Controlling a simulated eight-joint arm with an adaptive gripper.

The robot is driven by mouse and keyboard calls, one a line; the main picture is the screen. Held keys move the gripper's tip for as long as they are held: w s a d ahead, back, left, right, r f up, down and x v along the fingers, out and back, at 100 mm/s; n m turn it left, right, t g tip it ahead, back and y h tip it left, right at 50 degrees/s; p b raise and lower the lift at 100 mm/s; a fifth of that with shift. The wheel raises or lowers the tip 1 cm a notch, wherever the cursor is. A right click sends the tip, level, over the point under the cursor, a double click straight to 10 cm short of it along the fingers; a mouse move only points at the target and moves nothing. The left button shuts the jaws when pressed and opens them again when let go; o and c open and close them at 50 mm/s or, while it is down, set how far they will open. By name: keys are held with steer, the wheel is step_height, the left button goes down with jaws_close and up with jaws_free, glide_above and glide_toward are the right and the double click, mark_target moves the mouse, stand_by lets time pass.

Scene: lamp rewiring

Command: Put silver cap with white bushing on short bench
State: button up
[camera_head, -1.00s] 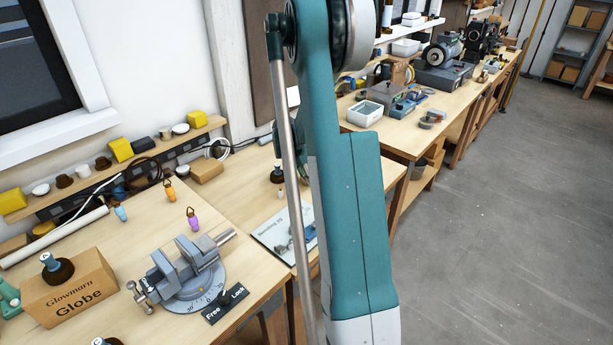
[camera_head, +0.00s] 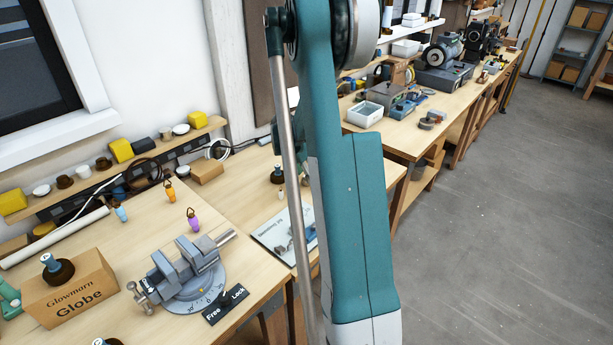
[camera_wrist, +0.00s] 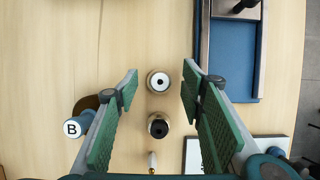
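In the wrist view, a round silver cap with a white bushing (camera_wrist: 158,80) and dark centre stands on the wooden top. It lies between the fingertips of my gripper (camera_wrist: 160,82) as seen from above. My gripper is open, with its green-padded fingers apart on either side and nothing held. A similar cap with a dark bushing (camera_wrist: 158,125) stands just below it in the picture. In the head view my arm hides the gripper and both caps. Wooden bench tops (camera_head: 235,205) show there; I cannot tell which is the short bench.
A knob marked B (camera_wrist: 74,128) stands left of the fingers, and a small white-and-brass piece (camera_wrist: 152,160) below. A blue tray (camera_wrist: 232,60) and a card (camera_wrist: 195,155) lie right. In the head view, a vise (camera_head: 185,270) and Globe box (camera_head: 75,293) stand at lower left.

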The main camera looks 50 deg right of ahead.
steer(key=v, duration=1)
steer(key=shift+p, duration=0.4)
steer(key=shift+r, duration=0.1)
steer(key=s+a+r+m+t, duration=0.1)
steer(key=s+a+r+m, duration=0.3)
steer(key=a, duration=0.6)
steer(key=a+r+m+t+y, duration=0.1)
steer(key=a+r+t, duration=0.1)
steer(key=a+r, duration=0.6)
steer(key=s+a+r+m+t, duration=0.1)
steer(key=s+a+r+m, duration=0.15)
steer(key=a, duration=0.95)
steer(key=s+a+m+t+y, duration=0.1)
steer(key=s+a+m, duration=0.4)
steer(key=s+a, duration=0.4)
steer(key=s+a+m+t+y, duration=0.2)
steer(key=s+a+m, duration=0.3)
steer(key=a, duration=0.9)
steer(key=s, duration=0.3)
steer(key=shift+s+f+y, duration=0.3)
steer(key=shift+s+f, duration=0.05)
